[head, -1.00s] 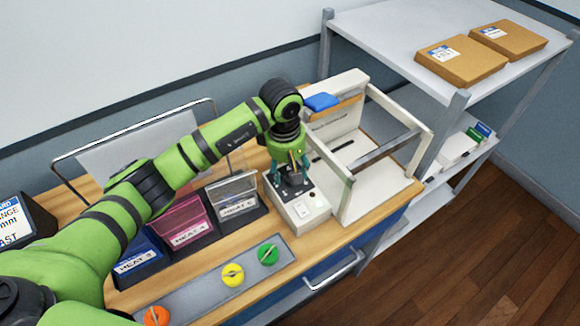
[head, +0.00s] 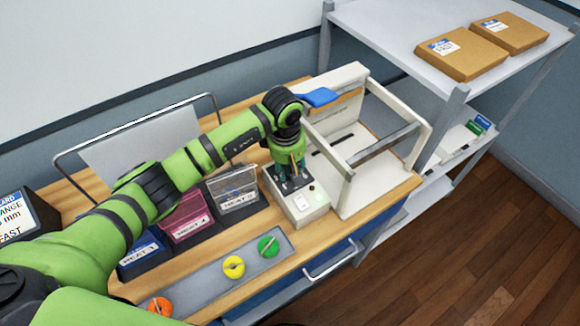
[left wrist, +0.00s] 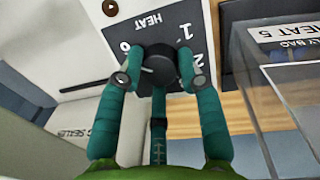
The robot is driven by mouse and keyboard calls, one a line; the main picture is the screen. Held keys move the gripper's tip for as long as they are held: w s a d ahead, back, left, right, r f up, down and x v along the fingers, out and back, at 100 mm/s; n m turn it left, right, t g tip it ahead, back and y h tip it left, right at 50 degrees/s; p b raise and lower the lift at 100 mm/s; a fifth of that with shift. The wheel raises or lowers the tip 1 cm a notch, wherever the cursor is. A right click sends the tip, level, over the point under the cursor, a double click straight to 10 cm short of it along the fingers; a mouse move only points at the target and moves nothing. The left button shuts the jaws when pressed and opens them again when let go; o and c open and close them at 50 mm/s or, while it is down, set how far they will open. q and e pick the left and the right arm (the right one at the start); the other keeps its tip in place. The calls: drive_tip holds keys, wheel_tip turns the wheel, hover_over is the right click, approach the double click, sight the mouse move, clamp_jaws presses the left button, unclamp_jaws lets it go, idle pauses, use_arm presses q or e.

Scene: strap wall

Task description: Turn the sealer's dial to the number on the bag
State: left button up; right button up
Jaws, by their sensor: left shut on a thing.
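The sealer (head: 385,140) is a white frame with a metal bar, on the wooden bench. A clear bin (head: 235,188) has a label reading HEAT 5 in the left wrist view (left wrist: 290,30).
A pink bin (head: 187,215) and a blue bin (head: 142,250) stand left of the clear bin. A shelf (head: 400,45) with cardboard boxes stands at right.

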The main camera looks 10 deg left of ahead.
use_arm(q)
drive_tip(key=n+b, duration=0.2)
drive_tip(key=b, duration=0.1)
drive_tip(key=n+b, duration=0.2)
drive_tip(key=b, duration=0.1)
drive_tip(key=n+t+b, duration=0.1)
drive_tip(key=n+b, duration=0.1)
drive_tip(key=b, duration=0.2)
drive_tip(key=shift+s+f+n, duration=0.15)
drive_tip(key=shift+f+n, duration=0.15)
drive_tip(key=shift+f, duration=0.05)
drive_tip(key=shift+r+n+b, duration=0.2)
drive_tip(key=shift+n+b, duration=1.3)
drive_tip(key=shift+b, duration=0.2)
drive_tip(key=shift+s, duration=0.1)
drive_tip(key=o, duration=1.1)
drive_tip(key=shift+r, duration=0.25)
drive_tip(key=r, duration=0.3)
drive_tip(key=s+r, duration=0.1)
drive_tip(key=r, duration=0.3)
drive_tip(key=s+r, duration=0.1)
drive_tip(key=r, duration=0.3)
drive_tip(key=shift+s+a+r, duration=0.15)
drive_tip(key=shift+r, duration=0.1)
